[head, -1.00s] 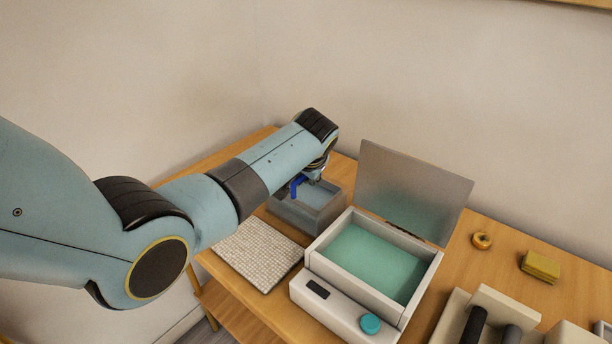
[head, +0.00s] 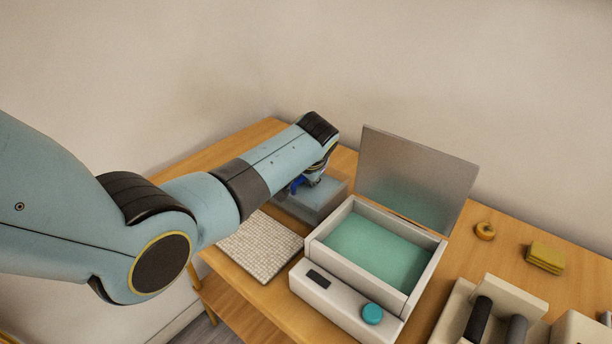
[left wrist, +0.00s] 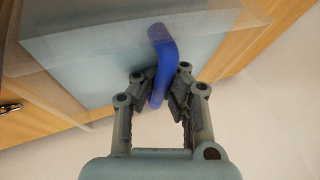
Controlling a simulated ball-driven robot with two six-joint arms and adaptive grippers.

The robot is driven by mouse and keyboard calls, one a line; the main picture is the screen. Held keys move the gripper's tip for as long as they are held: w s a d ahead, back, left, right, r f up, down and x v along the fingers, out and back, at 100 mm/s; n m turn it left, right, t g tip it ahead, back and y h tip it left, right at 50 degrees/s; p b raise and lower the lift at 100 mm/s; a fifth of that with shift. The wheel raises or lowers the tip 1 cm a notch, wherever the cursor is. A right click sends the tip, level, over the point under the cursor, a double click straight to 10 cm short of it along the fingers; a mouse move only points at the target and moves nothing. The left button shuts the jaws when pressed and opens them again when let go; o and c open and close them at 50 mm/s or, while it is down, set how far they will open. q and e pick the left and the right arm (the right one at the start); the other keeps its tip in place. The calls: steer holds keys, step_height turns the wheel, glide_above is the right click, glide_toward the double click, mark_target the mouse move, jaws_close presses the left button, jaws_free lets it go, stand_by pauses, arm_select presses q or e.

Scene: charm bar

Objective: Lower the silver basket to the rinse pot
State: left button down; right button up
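The rinse pot (head: 325,213) is a grey, see-through box at the back left of the table. My left gripper (head: 308,183) is over it, pointing down, with its fingertips about at the rim. A bent blue handle (head: 296,184) is at the fingertips. In the left wrist view the fingers (left wrist: 160,80) close in on both sides of the blue handle (left wrist: 163,60), with pale, see-through surfaces behind it. I cannot make out the silver basket's body apart from the pot. My right gripper is not in view.
A white bath (head: 370,300) with green liquid and a raised grey lid (head: 415,180) stands right of the pot. A pale woven mat (head: 258,248) lies in front of the pot. A yellow ring (head: 485,231) and a yellow block (head: 544,258) lie farther right.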

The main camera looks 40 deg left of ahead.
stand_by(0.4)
arm_select(q)
steer(key=shift+f, duration=0.2)
steer(key=c, duration=1.4)
jaws_free()
steer(key=v, duration=1.2)
